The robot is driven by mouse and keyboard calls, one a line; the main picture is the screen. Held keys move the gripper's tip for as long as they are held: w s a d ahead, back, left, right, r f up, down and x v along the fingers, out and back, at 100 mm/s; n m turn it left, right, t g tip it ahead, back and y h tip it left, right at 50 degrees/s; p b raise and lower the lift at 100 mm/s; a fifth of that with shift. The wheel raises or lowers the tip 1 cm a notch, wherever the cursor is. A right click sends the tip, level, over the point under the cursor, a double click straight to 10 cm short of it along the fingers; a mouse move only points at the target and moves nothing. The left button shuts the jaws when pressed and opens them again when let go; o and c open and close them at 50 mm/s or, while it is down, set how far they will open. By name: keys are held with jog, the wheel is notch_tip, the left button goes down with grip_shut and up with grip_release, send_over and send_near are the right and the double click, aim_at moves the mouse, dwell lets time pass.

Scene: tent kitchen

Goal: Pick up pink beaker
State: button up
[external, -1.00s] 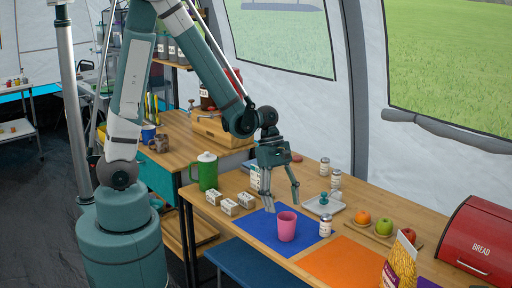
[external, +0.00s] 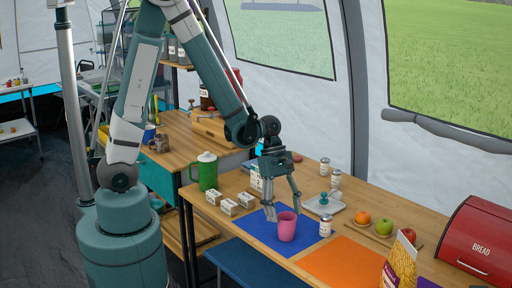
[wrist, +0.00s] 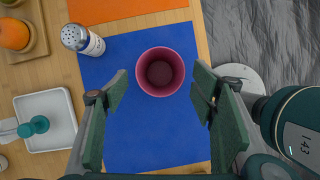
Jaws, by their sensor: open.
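The pink beaker (external: 287,227) stands upright on the blue mat (external: 252,229), near the table's front edge. In the wrist view the beaker (wrist: 160,73) is seen from above with its open mouth up, and it looks empty. My gripper (external: 284,212) is open and points down just above and behind the beaker. In the wrist view my gripper's fingers (wrist: 160,95) stand to the left and right of the beaker, with gaps on both sides. The beaker lies a little beyond the fingertips. I cannot tell exactly how high the fingertips are above the mat.
A shaker (external: 325,226) stands close to the beaker's right. A white tray with a teal item (external: 324,204) lies behind. Small white boxes (external: 229,207) and a green pitcher (external: 204,171) are to the left. An orange mat (external: 345,262) and a pasta bag (external: 398,262) are to the right.

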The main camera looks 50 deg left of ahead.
aim_at(289, 240)
jog(key=shift+f, duration=0.15)
jog(key=shift+b+x, duration=0.9)
jog(key=shift+x, duration=1.6)
jog(key=shift+c, duration=0.4)
jog(key=c, duration=0.9)
jog(key=shift+o, duration=0.2)
